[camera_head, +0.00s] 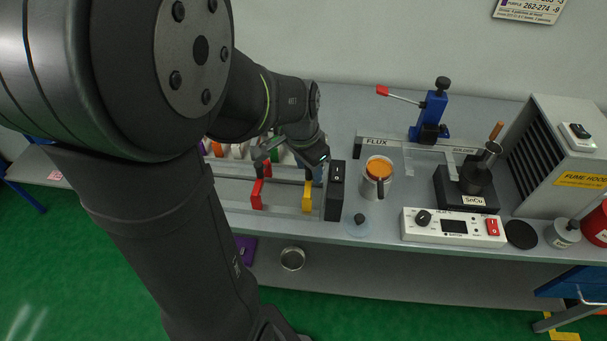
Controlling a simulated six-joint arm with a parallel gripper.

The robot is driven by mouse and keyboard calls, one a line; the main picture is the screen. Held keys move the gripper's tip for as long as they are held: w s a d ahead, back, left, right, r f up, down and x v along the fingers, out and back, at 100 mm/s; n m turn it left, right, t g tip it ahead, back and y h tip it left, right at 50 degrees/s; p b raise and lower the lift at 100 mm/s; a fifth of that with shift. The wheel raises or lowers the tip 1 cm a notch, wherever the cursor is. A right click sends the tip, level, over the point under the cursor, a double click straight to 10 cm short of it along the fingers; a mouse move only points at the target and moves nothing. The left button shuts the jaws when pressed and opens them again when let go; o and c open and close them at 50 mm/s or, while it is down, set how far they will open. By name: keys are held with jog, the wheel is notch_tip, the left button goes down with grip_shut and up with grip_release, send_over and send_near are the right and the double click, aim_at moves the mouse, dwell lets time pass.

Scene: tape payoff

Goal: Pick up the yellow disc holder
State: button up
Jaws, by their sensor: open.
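The yellow disc holder (307,197) is a small upright yellow piece between the grey rails (280,207) of a low rack on the bench. A similar red piece (257,195) stands to its left in the same rack. My gripper (284,160) is over the back part of the rack, behind the yellow piece in this view and apart from it. Its jaws are open, with nothing seen between them. My forearm and wrist partly hide the fingers and the rack's left and rear parts.
A black block (335,190) closes the rack's right end. A cup with an orange top (377,177) stands to its right. Farther right are a white control box (453,227), a black solder pot (467,188) and a blue lever press (431,115). Several coloured pieces (237,150) stand behind the rack.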

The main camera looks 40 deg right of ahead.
jog(key=shift+f, duration=0.45)
grip_shut()
